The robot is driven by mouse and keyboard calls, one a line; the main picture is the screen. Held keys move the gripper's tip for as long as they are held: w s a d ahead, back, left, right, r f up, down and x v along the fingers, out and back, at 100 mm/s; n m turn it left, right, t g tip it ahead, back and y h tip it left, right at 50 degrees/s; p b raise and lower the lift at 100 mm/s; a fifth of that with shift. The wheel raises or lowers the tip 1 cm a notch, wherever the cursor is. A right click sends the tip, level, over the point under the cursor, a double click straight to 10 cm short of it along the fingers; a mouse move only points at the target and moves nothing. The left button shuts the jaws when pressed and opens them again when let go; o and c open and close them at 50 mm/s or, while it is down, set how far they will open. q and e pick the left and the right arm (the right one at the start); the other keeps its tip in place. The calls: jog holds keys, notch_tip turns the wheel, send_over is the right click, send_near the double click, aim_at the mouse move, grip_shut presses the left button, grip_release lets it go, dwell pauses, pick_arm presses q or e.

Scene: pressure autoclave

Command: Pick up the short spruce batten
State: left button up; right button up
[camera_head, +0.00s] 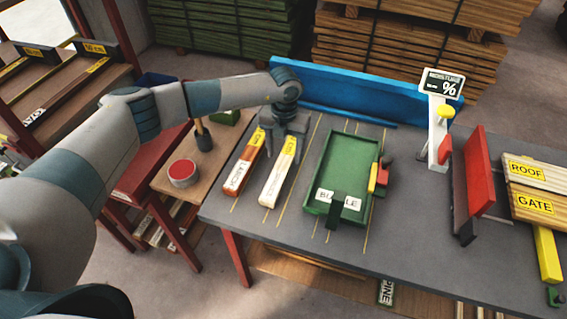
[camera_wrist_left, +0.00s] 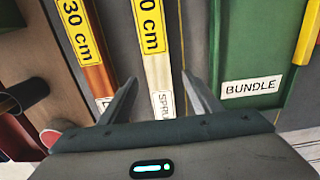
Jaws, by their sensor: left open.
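A pale batten (camera_head: 273,186) with a yellow length label and a white label lies on the grey table; in the left wrist view its white label (camera_wrist_left: 163,104) begins "SPRU". A red-brown batten (camera_head: 241,170) lies beside it on the left, also with a yellow label; it shows in the left wrist view (camera_wrist_left: 97,78). My left gripper (camera_head: 285,138) is open and empty over the far part of the pale batten. In the left wrist view the fingers (camera_wrist_left: 160,80) stand on either side of the pale batten. Contact cannot be told. My right gripper is not in view.
A green tray (camera_head: 349,150) marked BUNDLE stands right of the battens. A moisture meter (camera_head: 438,130) and a red upright plate (camera_head: 480,170) are farther right. A blue rail (camera_head: 345,92) runs along the back. A red tin (camera_head: 183,172) sits on a side bench.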

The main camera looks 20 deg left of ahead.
aim_at(284, 162)
pick_arm(q)
notch_tip(284, 162, down, 3)
jog(key=shift+a+r+p, duration=0.1)
jog(key=shift+a+p, duration=0.05)
jog(key=shift+p, duration=0.45)
jog(key=shift+w+f, duration=0.1)
jog(key=shift+f, duration=0.25)
jog(key=shift+c, duration=0.6)
jog(key=c, duration=1.1)
jog(key=shift+r, duration=0.2)
jog(key=shift+c, duration=0.2)
